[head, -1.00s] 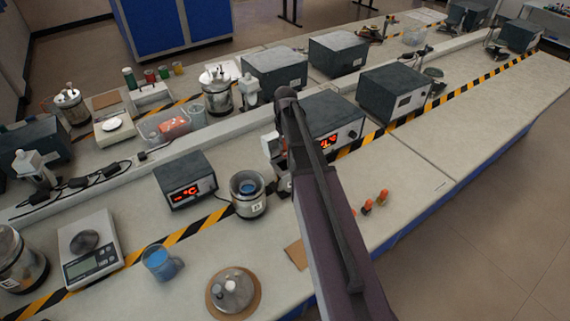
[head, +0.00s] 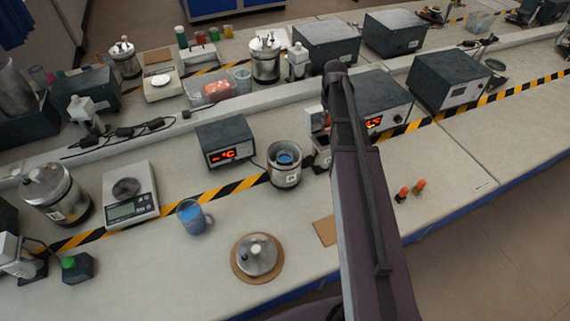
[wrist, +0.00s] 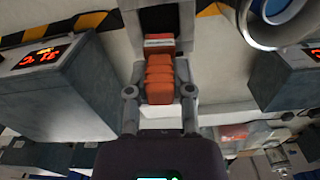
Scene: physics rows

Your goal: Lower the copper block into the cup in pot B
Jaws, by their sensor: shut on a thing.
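The copper block shows orange and ridged in the wrist view (wrist: 160,80), between the fingers of my gripper (wrist: 160,92), which is shut on it. In the head view my arm hides most of the gripper; a bit of orange shows beside the arm. The pot taken as pot B (head: 284,176) is a metal pot with a small label, which I cannot read surely. A cup with blue inside (head: 285,159) sits in its open top. The gripper is to the right of this pot. The pot's rim also shows at the upper right of the wrist view (wrist: 252,38).
A display box (head: 226,144) stands left of the pot and another box (head: 385,97) behind my arm. A lid (head: 257,254) rests on a round brown mat in front. A blue mug (head: 192,218) and a scale (head: 131,196) are left.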

